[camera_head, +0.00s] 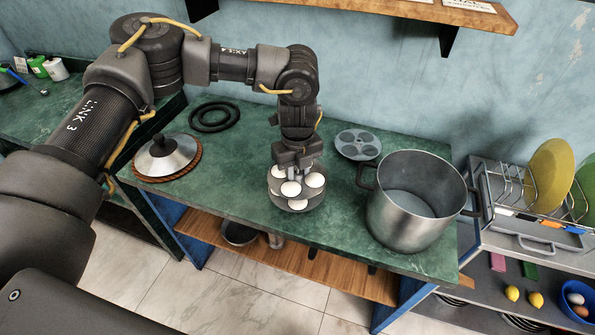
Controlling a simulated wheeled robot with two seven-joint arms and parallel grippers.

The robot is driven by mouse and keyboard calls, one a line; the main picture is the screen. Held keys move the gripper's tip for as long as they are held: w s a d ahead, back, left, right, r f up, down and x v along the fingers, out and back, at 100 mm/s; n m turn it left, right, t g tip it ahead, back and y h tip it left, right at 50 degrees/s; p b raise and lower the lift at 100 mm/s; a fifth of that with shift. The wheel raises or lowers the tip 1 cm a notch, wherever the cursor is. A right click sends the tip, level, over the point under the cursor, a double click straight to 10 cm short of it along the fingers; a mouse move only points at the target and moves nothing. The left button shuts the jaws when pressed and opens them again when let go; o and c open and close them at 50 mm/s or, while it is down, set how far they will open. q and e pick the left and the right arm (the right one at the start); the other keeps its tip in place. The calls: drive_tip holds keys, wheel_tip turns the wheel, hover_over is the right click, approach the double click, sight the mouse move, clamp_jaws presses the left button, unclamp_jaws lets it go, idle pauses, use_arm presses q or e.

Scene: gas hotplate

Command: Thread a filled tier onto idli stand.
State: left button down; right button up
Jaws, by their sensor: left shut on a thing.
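A grey metal tier (273,194) carries several white idlis (291,188) and shows near the middle of the green counter. My left gripper (298,169) points straight down over the middle of this tier and is shut on it near its centre. The gripper and the idlis hide the tier's centre, so the stand's rod cannot be made out. I cannot tell whether the tier rests on something or hangs a little above the counter. A second round tier (358,144) with empty cups lies flat at the back, right of the gripper. My right gripper is not in view.
A large open steel pot (411,216) stands to the right. A lid (166,157) lies on a brown mat at the left, with black rings (214,117) behind it. A dish rack (532,190) stands beyond the right edge. The counter (225,184) between lid and tier is clear.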

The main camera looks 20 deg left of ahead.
use_arm(q)
drive_tip(key=shift+f, duration=0.25)
drive_tip(key=c, duration=1.1)
unclamp_jaws()
wheel_tip(320, 180, up, 11)
drive_tip(key=shift+f+b, duration=0.1)
drive_tip(key=shift+b, duration=0.75)
